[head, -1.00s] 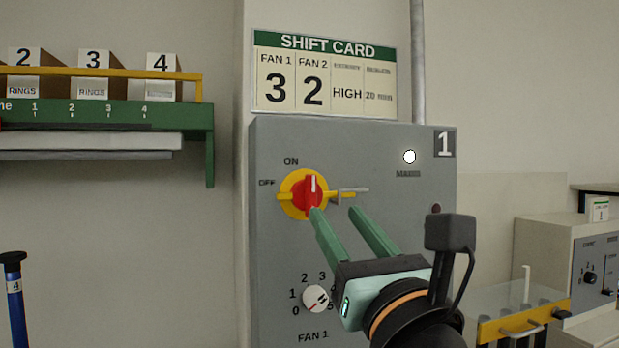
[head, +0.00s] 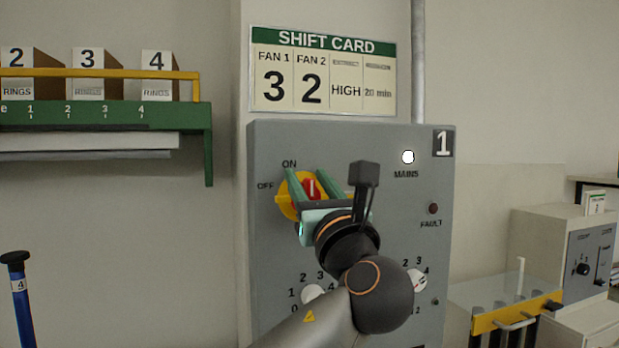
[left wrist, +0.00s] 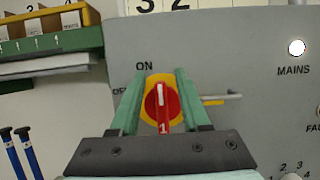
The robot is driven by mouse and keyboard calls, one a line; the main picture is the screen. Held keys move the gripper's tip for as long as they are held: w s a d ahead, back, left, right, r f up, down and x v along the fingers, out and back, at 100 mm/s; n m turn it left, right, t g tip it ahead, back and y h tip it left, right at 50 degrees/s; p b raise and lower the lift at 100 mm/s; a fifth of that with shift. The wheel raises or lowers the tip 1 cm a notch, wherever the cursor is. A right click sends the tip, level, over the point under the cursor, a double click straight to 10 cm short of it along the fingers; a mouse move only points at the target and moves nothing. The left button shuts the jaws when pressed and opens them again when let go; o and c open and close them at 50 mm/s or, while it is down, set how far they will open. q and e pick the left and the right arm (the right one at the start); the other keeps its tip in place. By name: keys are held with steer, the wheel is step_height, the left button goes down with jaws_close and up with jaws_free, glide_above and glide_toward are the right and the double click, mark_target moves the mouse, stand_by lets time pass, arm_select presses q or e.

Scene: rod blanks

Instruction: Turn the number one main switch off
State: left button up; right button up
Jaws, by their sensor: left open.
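The number one main switch is a red knob (head: 312,188) on a yellow round plate (head: 287,208), on the grey panel marked 1. Its white mark points up to ON; OFF is at its left. In the left wrist view the red knob (left wrist: 162,103) stands upright between the two green fingers, with the yellow plate (left wrist: 152,82) behind it. My left gripper (head: 314,182) is open, its fingers on either side of the knob; I cannot tell whether they touch it. The white MAINS lamp (head: 408,157) looks lit. My right gripper is not in view.
A hasp-like metal bar (left wrist: 222,99) sticks out right of the switch. Fan knobs (head: 313,293) sit lower on the panel, partly behind my arm. A green shelf (head: 190,117) is at the left and a clear-topped stand (head: 500,300) at the right.

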arm_select(q)
steer(key=shift+c, duration=0.3)
jaws_close()
stand_by(1.1)
